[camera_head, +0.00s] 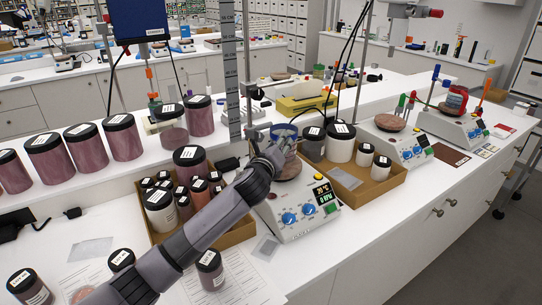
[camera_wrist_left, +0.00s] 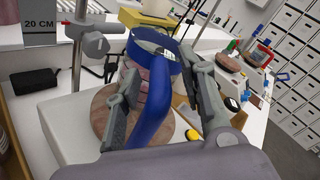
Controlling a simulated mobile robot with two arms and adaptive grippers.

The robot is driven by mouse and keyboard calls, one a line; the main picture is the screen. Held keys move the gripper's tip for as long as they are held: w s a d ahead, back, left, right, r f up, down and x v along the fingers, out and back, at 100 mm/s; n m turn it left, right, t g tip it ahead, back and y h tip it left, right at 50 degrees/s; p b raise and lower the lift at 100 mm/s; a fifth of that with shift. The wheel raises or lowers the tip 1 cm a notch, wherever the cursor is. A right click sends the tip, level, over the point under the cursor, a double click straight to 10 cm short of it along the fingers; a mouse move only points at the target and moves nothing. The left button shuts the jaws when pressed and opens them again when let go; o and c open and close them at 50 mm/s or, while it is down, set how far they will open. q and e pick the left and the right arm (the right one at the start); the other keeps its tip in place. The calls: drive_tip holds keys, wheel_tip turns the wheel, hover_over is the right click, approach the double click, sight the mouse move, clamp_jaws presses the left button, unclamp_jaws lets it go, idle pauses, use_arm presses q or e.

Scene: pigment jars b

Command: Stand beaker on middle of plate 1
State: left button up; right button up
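The beaker (camera_wrist_left: 132,76) has a blue rim and a big blue handle (camera_wrist_left: 158,92). It stands roughly upright over a round brown plate (camera_wrist_left: 73,124) on a white hotplate device. In the head view, its blue rim (camera_head: 284,131) shows above the plate (camera_head: 291,169), partly behind my gripper. My left gripper (camera_head: 275,152) is at the beaker; in the left wrist view its two fingers (camera_wrist_left: 158,62) lie on either side of the handle, with a visible gap on the right. The fingers hide part of the beaker and its base. My right gripper is not in view.
A cardboard box of dark-lidded jars (camera_head: 240,233) stands left of the hotplate (camera_head: 303,212), another box (camera_head: 382,188) behind right. A metal stand with a ruler (camera_head: 229,70) rises close behind. More hotplates (camera_head: 404,143) stand farther right. Large pink jars (camera_head: 84,145) line the left shelf.

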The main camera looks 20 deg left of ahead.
use_arm(q)
drive_tip(key=s+b, duration=0.1)
drive_tip(key=s, duration=1)
drive_tip(key=shift+d+r, duration=0.35)
drive_tip(key=shift+r, duration=0.05)
drive_tip(key=shift+f, duration=0.1)
